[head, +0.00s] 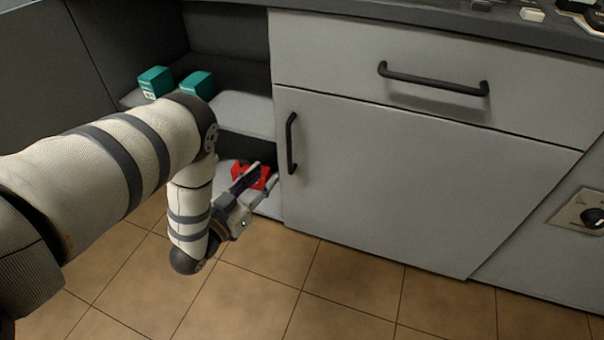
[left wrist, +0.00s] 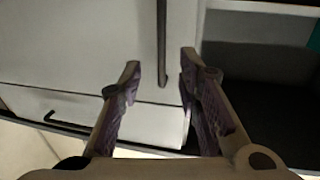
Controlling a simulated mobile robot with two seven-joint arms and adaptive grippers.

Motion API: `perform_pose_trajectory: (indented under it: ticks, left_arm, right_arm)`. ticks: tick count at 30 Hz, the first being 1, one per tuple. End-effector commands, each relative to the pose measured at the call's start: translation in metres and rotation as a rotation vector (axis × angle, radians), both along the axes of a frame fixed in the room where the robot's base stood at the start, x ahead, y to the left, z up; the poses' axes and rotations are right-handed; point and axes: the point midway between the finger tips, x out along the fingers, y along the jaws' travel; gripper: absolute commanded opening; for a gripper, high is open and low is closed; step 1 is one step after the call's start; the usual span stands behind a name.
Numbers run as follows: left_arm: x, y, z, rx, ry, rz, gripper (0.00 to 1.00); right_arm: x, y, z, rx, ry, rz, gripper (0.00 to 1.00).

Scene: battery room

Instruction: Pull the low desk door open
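The low desk door (head: 385,185) is a light grey panel and looks shut. Its dark vertical bar handle (head: 291,143) sits near the door's left edge. My left gripper (head: 265,171) is open and empty, just left of the handle's lower end in the head view, in front of the open shelves. In the left wrist view, the handle (left wrist: 162,45) shows between and beyond the two spread fingertips of the gripper (left wrist: 160,62), and the door panel (left wrist: 75,45) fills the left. I see no contact with the handle. My right gripper is not in view.
A closed drawer (head: 340,60) with a dark handle (head: 432,80) is above the door. Teal boxes (head: 155,82) stand on the upper shelf (head: 245,112), and a red object (head: 245,173) lies on the lower one. The tiled floor (head: 345,285) before the door is clear.

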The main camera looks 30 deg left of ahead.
Motion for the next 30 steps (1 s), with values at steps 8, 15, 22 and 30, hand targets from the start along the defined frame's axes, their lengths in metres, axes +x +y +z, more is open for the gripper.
perform_pose_trajectory:
  ticks: [8,15,22,30]
  left_arm:
    - [0.065,0.002,0.003,0.001,-0.007,0.0,0.31]
    - [0.109,0.003,0.003,0.0,-0.003,-0.001,0.31]
    - [0.117,0.004,0.005,-0.001,-0.001,0.001,0.31]
    - [0.117,0.004,0.005,-0.001,0.0,0.001,0.0]
  right_arm:
    - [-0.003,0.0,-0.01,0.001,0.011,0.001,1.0]
    - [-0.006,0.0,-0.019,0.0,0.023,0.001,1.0]
    - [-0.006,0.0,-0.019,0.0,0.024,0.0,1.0]
    - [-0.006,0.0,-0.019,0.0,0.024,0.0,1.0]
